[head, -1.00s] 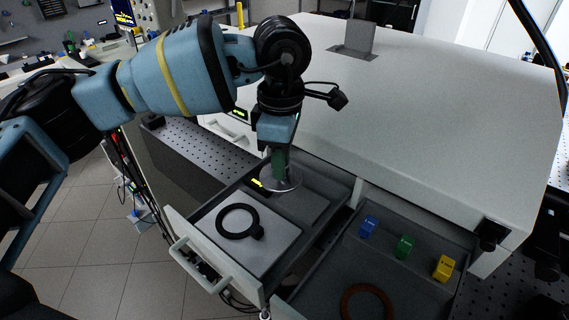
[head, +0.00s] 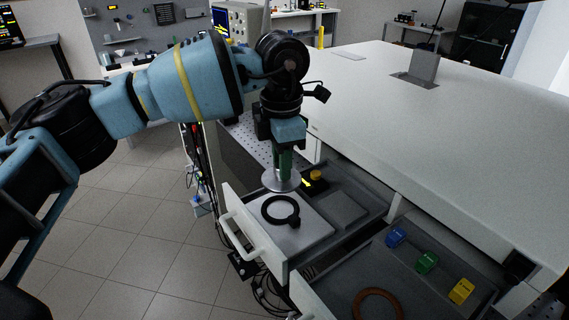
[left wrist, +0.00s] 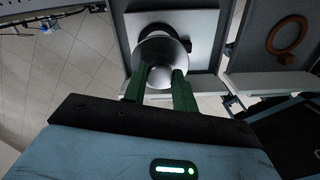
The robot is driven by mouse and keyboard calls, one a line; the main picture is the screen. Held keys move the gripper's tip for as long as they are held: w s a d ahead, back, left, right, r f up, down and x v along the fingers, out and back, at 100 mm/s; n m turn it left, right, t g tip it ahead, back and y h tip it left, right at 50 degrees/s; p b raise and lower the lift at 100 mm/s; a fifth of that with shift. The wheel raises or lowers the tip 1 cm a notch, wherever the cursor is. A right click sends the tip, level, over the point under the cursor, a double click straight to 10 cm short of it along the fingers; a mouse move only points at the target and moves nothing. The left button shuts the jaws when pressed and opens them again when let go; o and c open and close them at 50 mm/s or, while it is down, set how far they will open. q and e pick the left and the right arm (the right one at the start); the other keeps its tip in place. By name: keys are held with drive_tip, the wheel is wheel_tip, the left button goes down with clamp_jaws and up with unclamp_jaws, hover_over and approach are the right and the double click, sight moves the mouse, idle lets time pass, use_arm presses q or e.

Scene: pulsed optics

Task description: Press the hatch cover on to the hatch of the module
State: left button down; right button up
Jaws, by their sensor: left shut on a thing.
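The hatch cover (head: 278,184) is a pale round disc with a knob. My left gripper (head: 283,168) is shut on its knob with green fingers and holds the disc above the open drawer. The module (head: 312,234) is a light grey flat block in that drawer. Its hatch, a black ring (head: 294,219) with a small lug, lies on top. In the head view the disc shows just behind the ring, apart from it. In the left wrist view the cover (left wrist: 160,48) hides part of the ring (left wrist: 152,30). My right gripper is not in view.
The drawer (head: 240,214) also holds a grey block (head: 343,208) and a yellow knob (head: 317,175). A second drawer at right holds blue (head: 396,237), green (head: 427,261) and yellow (head: 461,291) blocks and a brown ring (head: 378,304). The white cabinet top (head: 440,110) is largely clear.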

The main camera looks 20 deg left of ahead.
sight(280, 183)
use_arm(q)
drive_tip(key=shift+a, duration=0.15)
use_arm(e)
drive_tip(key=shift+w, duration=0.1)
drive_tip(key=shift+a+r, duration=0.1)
